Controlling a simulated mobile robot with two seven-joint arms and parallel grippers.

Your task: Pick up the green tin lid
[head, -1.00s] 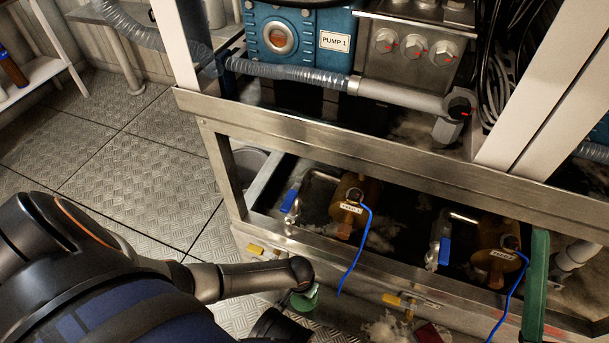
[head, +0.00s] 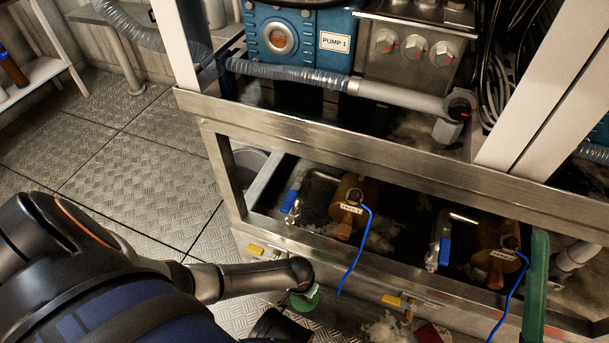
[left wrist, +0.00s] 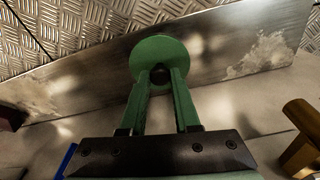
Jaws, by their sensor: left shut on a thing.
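The green tin lid (left wrist: 150,51) is a round disc with a dark knob at its middle, in the upper middle of the left wrist view. My left gripper (left wrist: 161,79) has green fingers that reach the lid at its knob, and it is shut on the lid. The fingers cover part of the disc's lower side. In the head view a small green patch (head: 304,299) shows below the end of my left arm; I cannot tell there whether it is lid or finger.
A metal frame (head: 330,135) stands close by, with a lower tray holding brass filter bodies (head: 346,190), blue-handled valves (head: 445,249) and a hanging blue cable (head: 357,255). Chequered floor (head: 120,160) is open at the left.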

